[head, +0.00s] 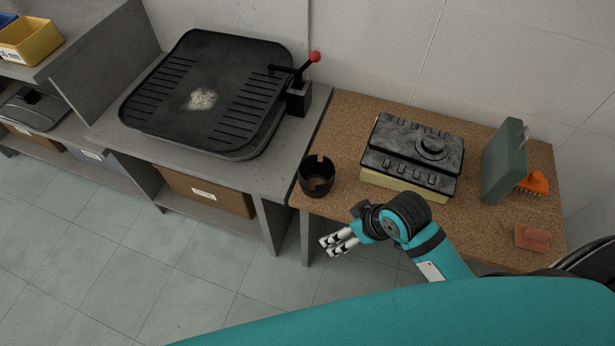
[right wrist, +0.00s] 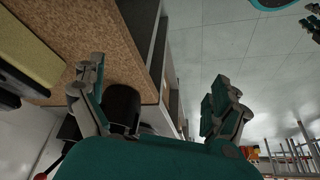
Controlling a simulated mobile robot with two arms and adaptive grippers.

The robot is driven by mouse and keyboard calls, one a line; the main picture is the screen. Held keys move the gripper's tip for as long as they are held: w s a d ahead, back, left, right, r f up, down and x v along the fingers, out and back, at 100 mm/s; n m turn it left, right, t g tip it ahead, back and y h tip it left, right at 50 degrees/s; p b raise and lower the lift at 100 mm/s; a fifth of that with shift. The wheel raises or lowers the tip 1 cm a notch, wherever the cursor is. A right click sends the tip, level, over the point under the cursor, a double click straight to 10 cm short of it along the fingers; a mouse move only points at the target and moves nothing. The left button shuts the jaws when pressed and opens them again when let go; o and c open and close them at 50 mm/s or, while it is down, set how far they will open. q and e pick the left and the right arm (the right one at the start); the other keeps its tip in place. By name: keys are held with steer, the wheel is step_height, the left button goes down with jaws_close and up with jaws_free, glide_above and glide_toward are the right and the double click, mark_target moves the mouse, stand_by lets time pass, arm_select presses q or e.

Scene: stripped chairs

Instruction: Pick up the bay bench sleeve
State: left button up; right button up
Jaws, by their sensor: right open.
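The sleeve (head: 316,184), a black open-topped round piece with a notch in its rim, stands upright at the left front of the cork-topped bench (head: 345,120). In the right wrist view the black round body (right wrist: 123,104) between my fingers, close to the left one, looks like the same sleeve. My right gripper (head: 331,246) is open and empty, in front of the bench and below the sleeve in the head view. Its two spread fingers (right wrist: 158,80) also show in the right wrist view. They are apart from the sleeve in the head view. My left gripper is not in view.
A black-topped, pale-sided box (head: 412,155) stands right of the sleeve. Beyond it are a green upright piece (head: 504,160), an orange brush (head: 534,182) and a reddish block (head: 532,238). A grey bench left holds a large black tray (head: 212,92) and a red-knobbed lever (head: 315,57).

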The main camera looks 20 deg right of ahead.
steer(key=w+d+r+n+y, duration=0.2)
steer(key=w+r+n, duration=0.1)
steer(key=w+r, duration=0.35)
steer(key=w+d+r+n+y, duration=0.1)
steer(key=w+d+r+n, duration=0.2)
steer(key=w+r, duration=0.3)
glide_toward(317, 174)
steer(key=a+r, duration=0.1)
steer(key=s+a+r, duration=0.1)
steer(key=a, duration=0.1)
steer(key=shift+g, duration=0.3)
steer(key=shift+x, duration=3.1)
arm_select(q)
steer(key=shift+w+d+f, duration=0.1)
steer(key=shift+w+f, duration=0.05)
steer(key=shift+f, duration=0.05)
arm_select(e)
steer(key=shift+s, duration=0.2)
steer(key=c, duration=0.9)
